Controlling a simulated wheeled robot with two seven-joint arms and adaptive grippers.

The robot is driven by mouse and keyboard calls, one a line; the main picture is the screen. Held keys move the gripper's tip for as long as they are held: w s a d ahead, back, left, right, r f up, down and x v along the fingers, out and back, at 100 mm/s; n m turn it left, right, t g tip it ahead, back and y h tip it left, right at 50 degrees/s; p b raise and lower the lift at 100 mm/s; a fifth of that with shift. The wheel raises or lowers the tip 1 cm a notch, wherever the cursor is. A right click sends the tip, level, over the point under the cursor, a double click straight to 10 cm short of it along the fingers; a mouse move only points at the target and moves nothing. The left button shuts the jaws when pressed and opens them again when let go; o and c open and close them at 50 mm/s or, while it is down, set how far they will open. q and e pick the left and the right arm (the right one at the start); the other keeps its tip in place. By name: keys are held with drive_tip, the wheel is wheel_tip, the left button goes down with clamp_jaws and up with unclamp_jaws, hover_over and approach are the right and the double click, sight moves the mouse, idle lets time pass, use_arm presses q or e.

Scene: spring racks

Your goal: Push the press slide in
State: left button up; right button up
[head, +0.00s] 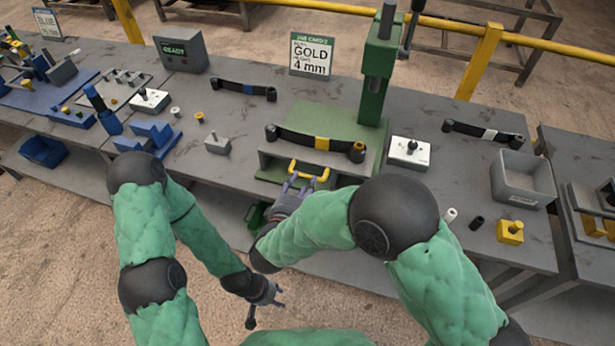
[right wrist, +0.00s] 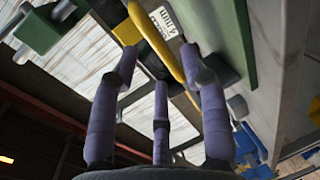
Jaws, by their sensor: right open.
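The press slide (head: 267,162) is a grey tray at the front of the green press (head: 375,75), with a yellow U-shaped handle (head: 309,173) on its front. A black leaf spring (head: 295,138) with a yellow band lies across it. My right gripper (head: 298,182) is open at the handle; its purple fingers partly cover it. In the right wrist view the yellow handle (right wrist: 158,45) passes between and beyond the spread fingertips (right wrist: 165,70); contact is unclear. My left gripper (head: 265,308) hangs low in front of the table, its fingers apart and empty.
A sign (head: 311,54) reads GOLD 4 mm, and a box (head: 181,49) shows READY. A white switch box (head: 409,153) stands right of the press, with a grey bin (head: 522,180) farther right. The floor before the table is clear.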

sight(306, 176)
drive_tip(key=shift+b+x, duration=0.6)
drive_tip(key=shift+x, duration=1.75)
clamp_jaws()
